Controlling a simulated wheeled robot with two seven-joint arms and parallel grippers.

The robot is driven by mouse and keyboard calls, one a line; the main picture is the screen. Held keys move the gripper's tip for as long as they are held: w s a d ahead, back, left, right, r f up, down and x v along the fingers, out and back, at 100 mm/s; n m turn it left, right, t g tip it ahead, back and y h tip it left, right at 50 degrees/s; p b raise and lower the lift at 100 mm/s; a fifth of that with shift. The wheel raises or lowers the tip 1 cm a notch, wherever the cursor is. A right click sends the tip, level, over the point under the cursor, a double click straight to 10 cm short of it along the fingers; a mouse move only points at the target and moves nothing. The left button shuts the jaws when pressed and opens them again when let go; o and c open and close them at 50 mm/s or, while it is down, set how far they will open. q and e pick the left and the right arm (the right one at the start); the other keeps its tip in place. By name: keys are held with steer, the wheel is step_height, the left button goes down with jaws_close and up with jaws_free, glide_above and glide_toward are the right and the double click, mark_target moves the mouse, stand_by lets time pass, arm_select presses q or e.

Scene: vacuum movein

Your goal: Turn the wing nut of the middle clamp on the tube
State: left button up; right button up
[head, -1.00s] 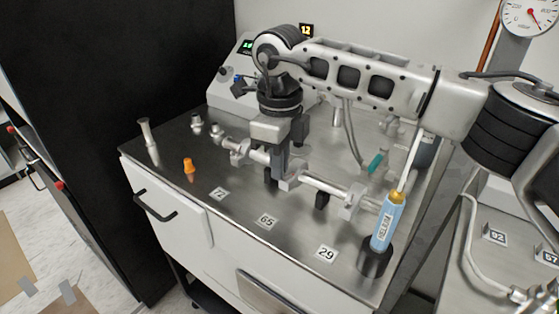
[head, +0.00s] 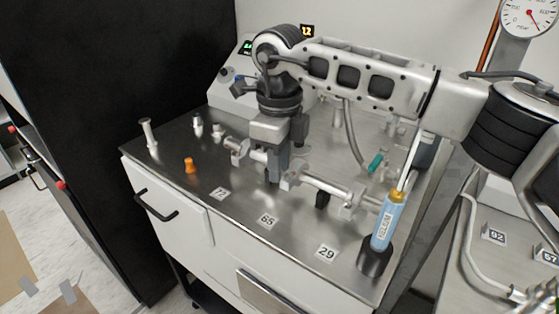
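A metal tube (head: 319,182) runs across the steel bench top, with clamps along it. The left clamp (head: 237,150) and the right clamp (head: 351,201) show clearly. The middle clamp (head: 291,179) is partly hidden behind my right gripper (head: 277,176). My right gripper points down at the tube, its fingers at or just beside the middle clamp. The wing nut is hidden or too small to make out, and I cannot tell whether the fingers are closed on it. My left gripper is not in view.
A blue-labelled bottle (head: 386,225) stands in a black holder at the bench's front right. An orange part (head: 190,165) and a metal post (head: 149,132) stand on the left. A gauge box (head: 232,73) stands behind.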

steer(key=shift+w+d, duration=0.3)
steer(key=shift+r, duration=0.25)
steer(key=r+p, duration=0.2)
steer(key=r, duration=0.1)
steer(key=r+p, duration=0.2)
steer(key=r, duration=0.2)
steer(key=shift+s+a+p, duration=0.15)
steer(key=shift+a+p, duration=0.05)
steer(key=shift+p, duration=0.2)
steer(key=shift+s+r, duration=0.1)
steer(key=shift+r, duration=0.2)
